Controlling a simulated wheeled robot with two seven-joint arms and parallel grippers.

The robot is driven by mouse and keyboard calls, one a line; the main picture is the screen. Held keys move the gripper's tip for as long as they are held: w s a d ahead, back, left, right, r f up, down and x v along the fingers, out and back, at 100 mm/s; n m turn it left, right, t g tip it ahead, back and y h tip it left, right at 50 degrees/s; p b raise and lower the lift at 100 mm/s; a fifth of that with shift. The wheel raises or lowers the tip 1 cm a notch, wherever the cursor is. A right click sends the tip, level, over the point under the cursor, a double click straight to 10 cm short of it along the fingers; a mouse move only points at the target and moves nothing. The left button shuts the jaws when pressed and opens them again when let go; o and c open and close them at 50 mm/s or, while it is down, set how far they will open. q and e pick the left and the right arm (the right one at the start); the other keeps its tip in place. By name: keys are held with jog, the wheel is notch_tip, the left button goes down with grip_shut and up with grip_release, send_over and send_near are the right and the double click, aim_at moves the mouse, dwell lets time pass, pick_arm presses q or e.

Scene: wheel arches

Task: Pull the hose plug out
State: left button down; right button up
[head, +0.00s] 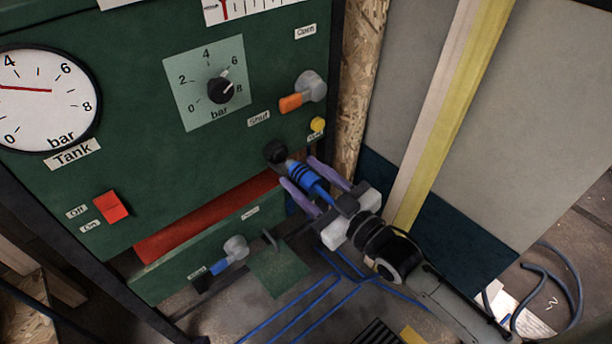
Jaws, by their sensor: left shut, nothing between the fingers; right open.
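The blue hose plug (312,182) with dark rings points up and left at a round black socket (276,152) on the green panel. A short pale metal part shows between the blue body and the socket; I cannot tell how deep the plug sits. My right gripper (298,170) comes in from the lower right. Its two purple fingers are open, one on each side of the plug, with a gap visible beside it. The plug's rear end and its hose are hidden by the gripper's body. My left gripper is not in view.
The green panel (150,210) carries a tank gauge (42,98), a pressure knob (221,90), an orange-handled valve (291,103) lying towards "Shut", a yellow button (317,125) and a red switch (111,206). A blue-handled valve (220,266) sits below. Blue hoses (290,311) lie on the floor.

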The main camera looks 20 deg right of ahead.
jog(key=shift+s, duration=0.1)
jog(key=shift+s+d, duration=0.15)
jog(key=shift+s, duration=0.15)
pick_arm(q)
jog(key=shift+a+r+p, duration=0.35)
jog(key=shift+r+p, duration=0.35)
jog(key=shift+p, duration=0.4)
pick_arm(e)
jog(key=v, duration=0.9)
jog(key=shift+s+d+r, duration=0.1)
jog(key=shift+s, duration=0.05)
jog(key=s+a+f+m+g+h, duration=0.2)
jog(key=s+f+m+g, duration=0.1)
jog(key=s+f, duration=0.35)
jog(key=s+a+f+m+g+h, duration=0.1)
jog(key=s+f+m+g+h, duration=0.1)
jog(key=s+f+g, duration=0.35)
pick_arm(q)
notch_tip(320, 180, up, 9)
jog(key=a+y+p, duration=0.1)
jog(key=p, duration=1.4)
jog(key=shift+s+a+m+g, duration=0.15)
jog(key=shift+s+m+g, duration=0.15)
jog(key=shift+s, duration=0.1)
pick_arm(e)
notch_tip(320, 180, up, 8)
jog(key=s+d+h, duration=0.1)
jog(key=s, duration=0.1)
jog(key=shift+s+t, duration=0.15)
jog(key=shift+t, duration=0.2)
